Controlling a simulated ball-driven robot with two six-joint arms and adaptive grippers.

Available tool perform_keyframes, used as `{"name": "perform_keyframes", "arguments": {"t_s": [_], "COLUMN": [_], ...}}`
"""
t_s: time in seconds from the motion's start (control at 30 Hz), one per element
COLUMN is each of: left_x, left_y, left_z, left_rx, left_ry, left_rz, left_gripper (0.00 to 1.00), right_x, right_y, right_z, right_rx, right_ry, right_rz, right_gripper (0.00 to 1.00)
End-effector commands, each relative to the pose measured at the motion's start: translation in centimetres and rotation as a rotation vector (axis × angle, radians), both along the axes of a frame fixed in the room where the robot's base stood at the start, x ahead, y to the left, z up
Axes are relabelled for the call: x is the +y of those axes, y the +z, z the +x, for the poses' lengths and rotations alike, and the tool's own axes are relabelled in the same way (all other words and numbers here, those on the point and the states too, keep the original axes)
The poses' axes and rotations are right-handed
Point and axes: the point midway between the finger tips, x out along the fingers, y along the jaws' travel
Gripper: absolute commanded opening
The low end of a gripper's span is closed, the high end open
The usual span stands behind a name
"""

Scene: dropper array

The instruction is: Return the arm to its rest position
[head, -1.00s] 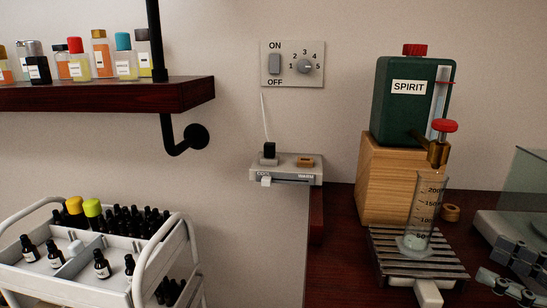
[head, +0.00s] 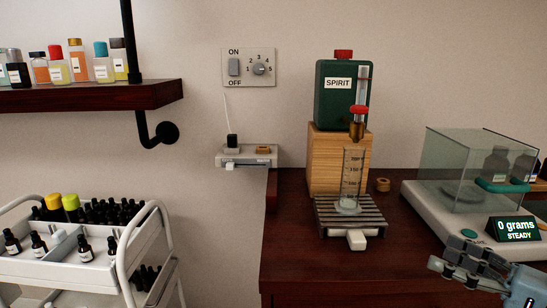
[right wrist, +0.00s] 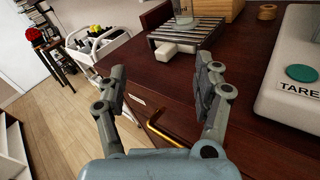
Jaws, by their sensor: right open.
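My right gripper (head: 468,262) is at the lower right of the head view, in front of the scale. It also shows in the right wrist view (right wrist: 160,92), where its two fingers stand wide apart with nothing between them. Beyond the fingers lie the dark wood counter (right wrist: 262,62) and a brass drawer handle (right wrist: 172,136). My left gripper is in neither view.
A scale (head: 415,210) with a glass cover reads 0 grams. A graduated cylinder (head: 352,180) stands on a slatted tray (head: 335,222) under the green spirit tank's (head: 335,105) tap. A white cart (head: 120,262) with dark bottles stands left. Open floor (right wrist: 50,130) lies left of the counter.

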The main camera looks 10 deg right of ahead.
Motion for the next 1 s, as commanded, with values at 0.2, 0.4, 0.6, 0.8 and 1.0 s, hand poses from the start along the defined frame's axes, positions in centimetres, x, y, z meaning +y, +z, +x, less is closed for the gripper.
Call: {"name": "perform_keyframes", "arguments": {"t_s": [0.2,0.4,0.6,0.8,1.0], "left_x": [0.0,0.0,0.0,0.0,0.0], "left_y": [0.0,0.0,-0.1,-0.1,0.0], "left_z": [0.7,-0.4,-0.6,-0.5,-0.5], "left_rx": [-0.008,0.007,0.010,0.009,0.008], "left_ry": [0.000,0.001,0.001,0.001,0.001], "left_rz": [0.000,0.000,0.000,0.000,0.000], "left_gripper": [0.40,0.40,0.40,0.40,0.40], "right_x": [0.7,1.5,3.0,5.1,6.8], "right_y": [-1.4,-3.1,-5.4,-6.9,-7.0], "right_z": [0.3,0.2,-1.8,-6.6,-10.8], "right_rx": [0.165,0.377,0.651,0.837,0.850], "right_ry": [-0.124,-0.316,-0.667,-1.152,-1.508], "right_rz": [0.198,0.492,0.999,1.604,1.969], "right_gripper": [0.68,0.68,0.68,0.68,0.68]}}
